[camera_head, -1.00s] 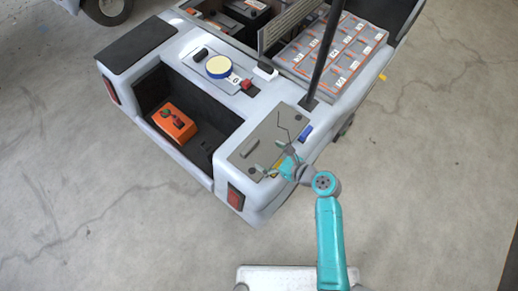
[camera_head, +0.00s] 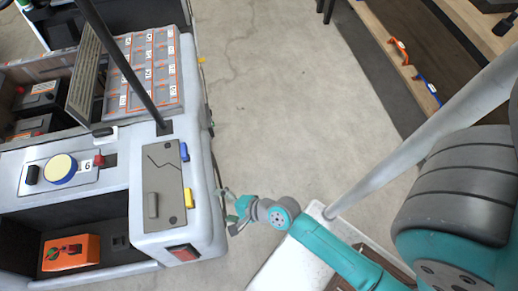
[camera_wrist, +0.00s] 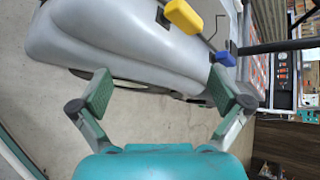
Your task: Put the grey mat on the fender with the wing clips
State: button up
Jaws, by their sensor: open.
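The grey mat (camera_head: 163,184) lies flat on the cart's light grey fender (camera_head: 206,165), beside the black pole. A blue clip (camera_head: 184,152) and a yellow clip (camera_head: 189,199) sit at its right edge. Both the blue clip (camera_wrist: 226,58) and the yellow clip (camera_wrist: 187,16) also show in the wrist view. I cannot tell how firmly they hold. My gripper (camera_head: 232,212) is open and empty, off the right side of the fender. In the wrist view my gripper (camera_wrist: 162,91) has its fingers spread, with fender side and floor beyond.
An orange box (camera_head: 70,252) sits in the cart's rear recess. A yellow-topped round knob (camera_head: 60,168) and a numbered grey tray (camera_head: 150,70) are on the cart. A wooden shelf (camera_head: 400,58) with orange and blue handles stands at the right. Floor between is clear.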

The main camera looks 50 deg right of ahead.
jog(key=s+d+r+n+t+h, duration=0.1)
jog(key=s+d+r+n+h, duration=0.1)
jog(key=s+d+r+n, duration=0.35)
jog(key=s+d+r+n+t+h, duration=0.25)
jog(key=s+r+n, duration=0.4)
jog(key=s, duration=0.35)
jog(key=s+r+n, duration=0.4)
jog(key=r+n, duration=0.3)
jog(key=r, duration=0.2)
jog(key=shift+s+a+t, duration=0.2)
jog(key=shift+s+t, duration=0.15)
jog(key=shift+a+h, duration=0.1)
jog(key=shift+h, duration=0.15)
